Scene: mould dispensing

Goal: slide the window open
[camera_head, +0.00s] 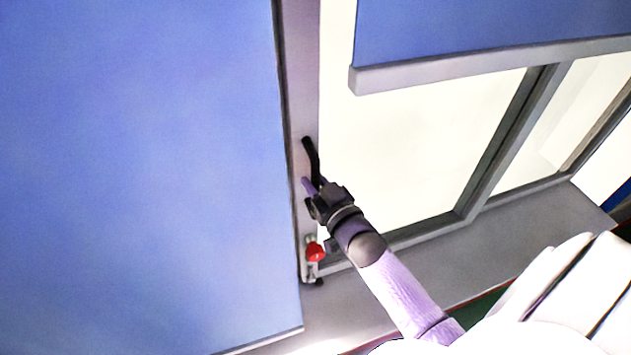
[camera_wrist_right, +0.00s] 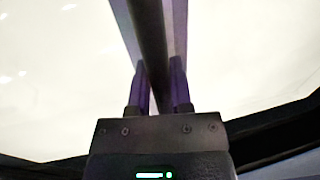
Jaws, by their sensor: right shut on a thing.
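The window (camera_head: 410,150) shows in the head view with a grey frame and bright glass. A black handle (camera_head: 310,152) stands on the grey upright of the frame at its left. My right gripper (camera_head: 312,190) is at the lower part of this handle, shut on it. In the right wrist view the dark handle (camera_wrist_right: 149,40) runs up between the two purple fingers of the right gripper (camera_wrist_right: 159,75). The lower end of the handle is hidden by the gripper. My left gripper is not in view.
A red knob (camera_head: 315,252) sits on the upright below my gripper. A blue panel (camera_head: 150,170) fills the left side. Another blue panel (camera_head: 490,30) with a grey bottom bar hangs at the upper right. A grey sill (camera_head: 460,250) runs below the window.

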